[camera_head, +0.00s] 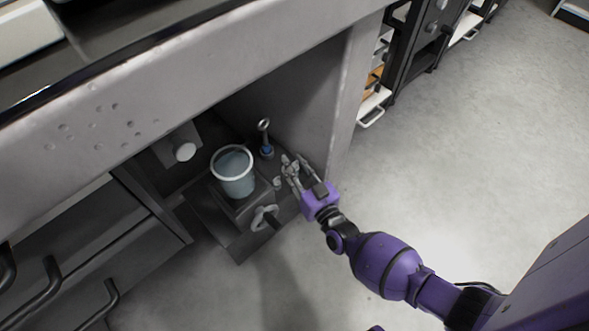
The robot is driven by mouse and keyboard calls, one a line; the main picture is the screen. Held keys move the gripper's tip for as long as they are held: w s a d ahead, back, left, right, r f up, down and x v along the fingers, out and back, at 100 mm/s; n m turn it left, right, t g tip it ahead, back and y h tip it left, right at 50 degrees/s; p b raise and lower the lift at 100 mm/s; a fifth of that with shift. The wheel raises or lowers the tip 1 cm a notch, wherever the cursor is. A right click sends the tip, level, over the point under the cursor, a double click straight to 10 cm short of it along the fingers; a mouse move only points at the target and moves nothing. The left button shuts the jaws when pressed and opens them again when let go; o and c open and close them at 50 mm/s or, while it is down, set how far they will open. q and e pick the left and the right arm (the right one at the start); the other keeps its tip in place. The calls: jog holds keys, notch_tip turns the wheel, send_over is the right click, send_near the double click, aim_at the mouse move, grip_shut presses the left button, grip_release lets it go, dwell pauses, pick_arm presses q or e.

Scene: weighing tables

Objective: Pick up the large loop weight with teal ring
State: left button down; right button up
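A metal loop weight (266,139) with a round eye on top and a blue-teal ring near its base stands upright on the dark low shelf under the table, behind and right of a bucket. It is the only one I see with such a ring. My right gripper (288,168) reaches in from the right. Its fingers are spread and look empty. They are just in front and to the right of the weight, with a small gap in the picture; the exact depth is hard to tell. My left gripper is not in view.
A light blue-grey bucket (233,185) stands left of the weight on a dark stand. A grey ring-shaped part (264,218) is in front. The cabinet side wall (305,110) is close behind and right. The table edge (180,90) overhangs. Open floor (470,150) lies right.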

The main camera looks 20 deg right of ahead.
grip_shut()
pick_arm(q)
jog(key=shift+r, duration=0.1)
pick_arm(e)
jog(key=shift+r, duration=0.1)
